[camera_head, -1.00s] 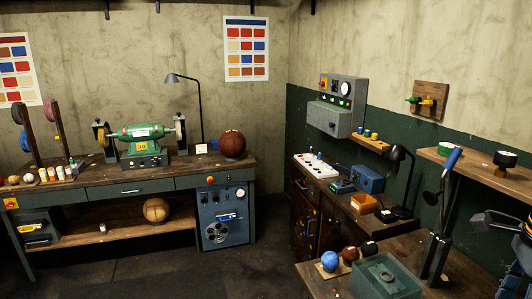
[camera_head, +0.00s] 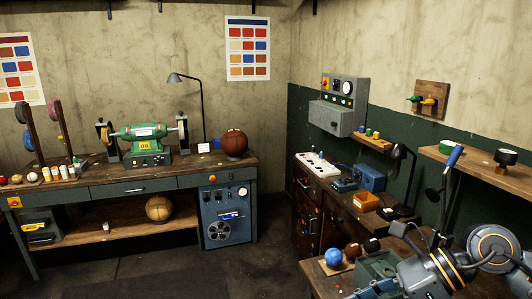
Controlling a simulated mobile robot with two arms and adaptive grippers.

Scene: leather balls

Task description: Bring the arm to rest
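My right arm (camera_head: 490,245) comes in from the right edge at the lower right, its grey wrist with a yellow ring (camera_head: 441,268) over the near workbench. The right gripper end (camera_head: 374,290) points down and left, partly cut off by the bottom edge. Its fingers do not show clearly, so I cannot tell whether it is open or shut. My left arm and gripper are out of view.
The arm partly covers a green tray (camera_head: 372,272). A blue ball (camera_head: 333,257), a brown ball (camera_head: 353,250) and a dark ball (camera_head: 371,245) sit beside it. A wall shelf (camera_head: 470,165) is above the arm. The floor (camera_head: 270,265) at centre is clear.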

